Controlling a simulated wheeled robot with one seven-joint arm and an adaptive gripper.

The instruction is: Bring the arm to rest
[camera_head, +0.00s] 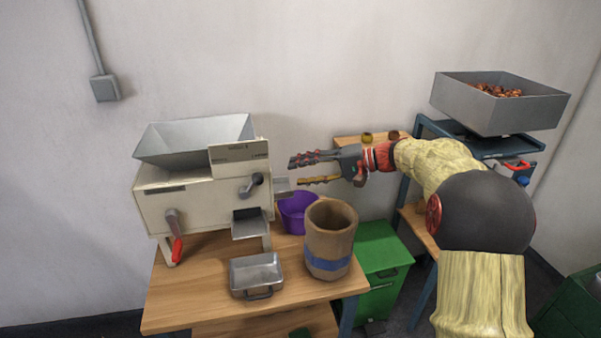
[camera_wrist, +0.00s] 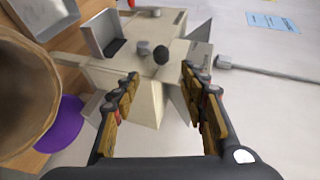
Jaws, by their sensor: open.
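My gripper (camera_head: 318,169) is open and empty, held in the air above the purple bucket and the brown sack, its fingers pointing left toward the machine. In the wrist view my gripper (camera_wrist: 162,95) has its two fingers well apart with nothing between them. My arm reaches in from the right side, bent at the elbow. Ahead of the fingers is the cream machine (camera_head: 205,205) with a grey hopper on top; it also shows in the wrist view (camera_wrist: 145,98), apart from the fingertips.
A brown sack (camera_head: 330,235) with a blue band stands open on the wooden table (camera_head: 190,290). Near it are a metal tray (camera_head: 257,270) and a purple bucket (camera_head: 298,212). A green bin (camera_head: 380,265) stands behind, right. A grey bin (camera_head: 485,108) of chestnuts sits at the right.

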